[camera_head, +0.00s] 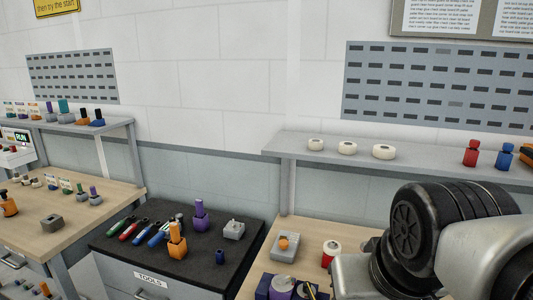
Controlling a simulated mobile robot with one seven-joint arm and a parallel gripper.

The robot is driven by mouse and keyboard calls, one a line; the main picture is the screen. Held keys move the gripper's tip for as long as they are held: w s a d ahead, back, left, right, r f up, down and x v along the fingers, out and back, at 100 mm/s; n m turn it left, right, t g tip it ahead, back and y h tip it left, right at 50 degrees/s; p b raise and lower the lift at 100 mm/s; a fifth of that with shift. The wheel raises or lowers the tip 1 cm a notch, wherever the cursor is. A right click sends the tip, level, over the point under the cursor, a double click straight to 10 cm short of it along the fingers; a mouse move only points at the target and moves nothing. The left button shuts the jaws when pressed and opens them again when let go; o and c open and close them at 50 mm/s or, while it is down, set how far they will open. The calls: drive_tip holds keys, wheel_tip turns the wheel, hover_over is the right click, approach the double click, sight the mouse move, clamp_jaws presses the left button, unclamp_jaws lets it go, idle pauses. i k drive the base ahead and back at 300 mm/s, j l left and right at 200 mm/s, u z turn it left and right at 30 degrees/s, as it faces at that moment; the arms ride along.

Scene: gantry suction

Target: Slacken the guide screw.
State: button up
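I cannot pick out the guide screw for certain. A grey block with an orange knob (284,243) sits on the wooden bench at the lower middle. In front of it is a dark purple fixture (281,286) with a lilac round part, cut by the picture's bottom edge. Several pen-like hand tools (146,230), red, green and blue, lie on the black top of the tool cabinet. An orange holder (177,245) and a purple holder (200,218) stand upright beside them. My arm fills the lower right; its fingers do not show.
The tool cabinet (115,247) is labelled TOOLS. A red and white can (330,253) stands near my arm. A shelf (300,149) above the right bench holds white rolls (348,148) and red and blue bottles. Another bench (85,220) with small parts stands left.

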sight(282, 281)
drive_tip(key=u, duration=0.3)
drive_tip(key=j+z, duration=0.2)
drive_tip(key=k+j+z, duration=0.2)
drive_tip(key=j, duration=0.2)
drive_tip(key=k, duration=0.5)
drive_tip(key=i+j, duration=0.1)
drive_tip(key=i, duration=0.4)
drive_tip(key=i+j+z, duration=0.1)
drive_tip(key=i, duration=0.4)
